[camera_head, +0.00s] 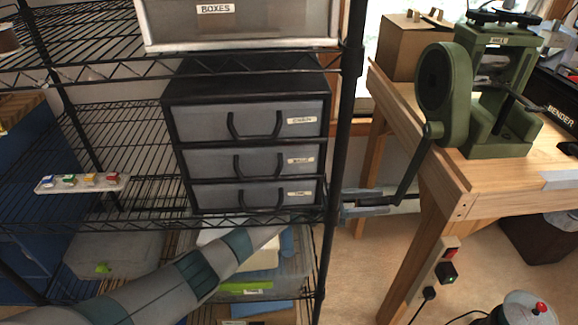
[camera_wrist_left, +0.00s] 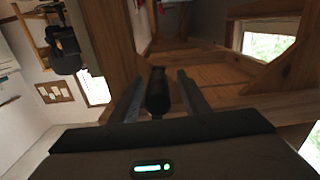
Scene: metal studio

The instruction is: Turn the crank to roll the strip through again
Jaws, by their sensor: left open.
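The green rolling mill (camera_head: 500,75) stands on the wooden bench at the right of the head view. Its crank arm (camera_head: 415,167) hangs down and slightly left from the hub, past the bench's left edge. My left gripper (camera_head: 384,203) is at the crank's lower end, with its fingers pointing right. In the left wrist view, the dark crank handle (camera_wrist_left: 157,92) stands between the two open fingers, with a visible gap on each side. I cannot make out the strip in the mill. My right gripper is not in view.
The black wire shelf's post (camera_head: 338,130) stands just left of my left gripper. A drawer unit (camera_head: 248,140) sits on the shelf. The bench's front leg (camera_head: 418,250) is below the crank. A bender (camera_head: 562,100) and cardboard box (camera_head: 405,45) are on the bench.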

